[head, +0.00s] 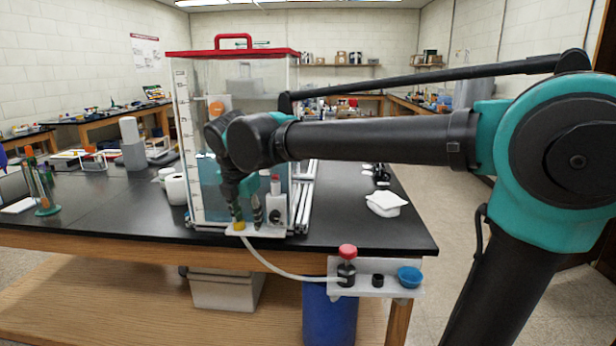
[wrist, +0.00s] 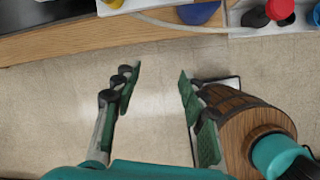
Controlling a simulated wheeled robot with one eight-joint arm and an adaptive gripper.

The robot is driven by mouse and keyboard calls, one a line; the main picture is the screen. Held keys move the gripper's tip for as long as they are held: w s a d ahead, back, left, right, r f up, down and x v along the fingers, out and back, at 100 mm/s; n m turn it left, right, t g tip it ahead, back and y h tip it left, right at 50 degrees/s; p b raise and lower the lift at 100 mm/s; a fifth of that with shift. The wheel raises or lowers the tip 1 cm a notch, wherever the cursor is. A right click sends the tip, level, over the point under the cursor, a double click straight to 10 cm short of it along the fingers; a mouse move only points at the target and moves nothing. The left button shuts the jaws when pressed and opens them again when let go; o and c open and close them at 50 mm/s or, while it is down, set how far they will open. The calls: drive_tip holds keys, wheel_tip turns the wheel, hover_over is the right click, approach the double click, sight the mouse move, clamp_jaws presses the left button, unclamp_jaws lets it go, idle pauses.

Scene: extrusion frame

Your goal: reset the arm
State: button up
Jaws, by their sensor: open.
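My gripper (head: 247,212) hangs at the end of my arm, fingers down, in front of the clear tank with the red lid (head: 233,53) in the head view. My arm reaches in from the right. In the wrist view my gripper (wrist: 158,88) has its two green-padded fingers wide apart. Only bare floor shows between them, and nothing is held. In the head view the fingertips overlap a white plate at the tank's foot, and I cannot tell whether they touch it.
The black bench top (head: 110,215) has free room left of the tank.

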drive_tip(key=d+f+m, duration=0.7)
drive_tip(key=d, duration=0.3)
drive_tip(key=d+f+m, duration=0.7)
drive_tip(key=d+m, duration=0.1)
drive_tip(key=d, duration=0.2)
drive_tip(key=s+d+f+m, duration=1)
drive_tip(key=d+f+m, duration=0.2)
drive_tip(key=d+m, duration=0.2)
drive_tip(key=shift+d+m, duration=0.15)
drive_tip(key=shift+m, duration=0.95)
drive_tip(key=shift+s, duration=0.1)
